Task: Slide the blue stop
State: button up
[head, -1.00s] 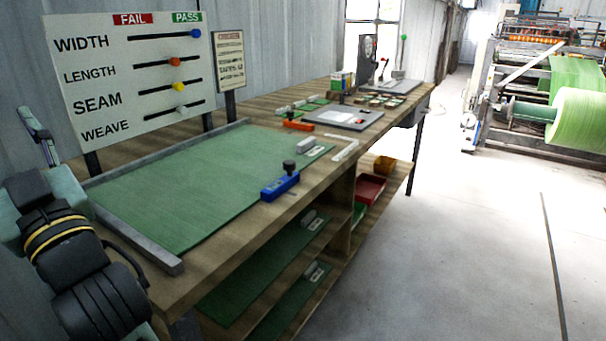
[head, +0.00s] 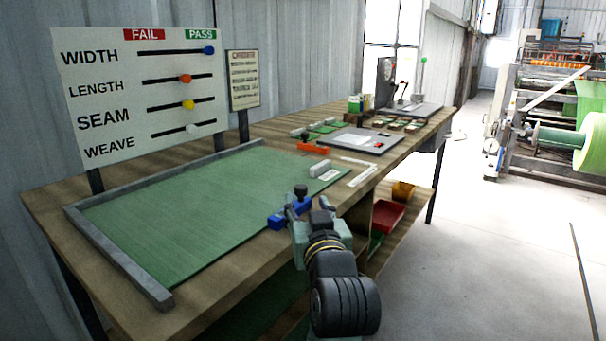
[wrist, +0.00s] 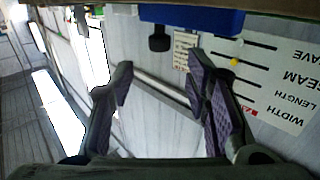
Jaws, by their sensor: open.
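The blue stop (head: 277,222) is a blue block with a black knob (head: 301,191) on top, at the front edge of the green sheet on the bench. My gripper (head: 299,206) is in front of it in the head view and hides part of it. In the wrist view, which is upside down, the stop (wrist: 195,20) fills the top and its black knob (wrist: 160,40) hangs beyond and between my fingertips. My gripper (wrist: 158,75) is open and empty. I see no clear contact with the stop.
The green sheet (head: 200,210) lies within a grey metal edge rail (head: 120,258). A slider board (head: 140,95) with FAIL and PASS labels stands behind. An orange block (head: 313,148) and a grey plate (head: 358,141) lie further along the bench.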

aim_at(302, 190)
jog(key=w+p, duration=0.1)
jog(key=w, duration=0.2)
jog(key=w+a+p, duration=0.1)
jog(key=w+p, duration=0.1)
jog(key=w, duration=0.1)
jog(key=w+p, duration=0.1)
jog(key=w, duration=0.2)
jog(key=shift+a, duration=0.2)
jog(key=shift+c, duration=0.4)
grip_shut()
jog(key=shift+p, duration=0.3)
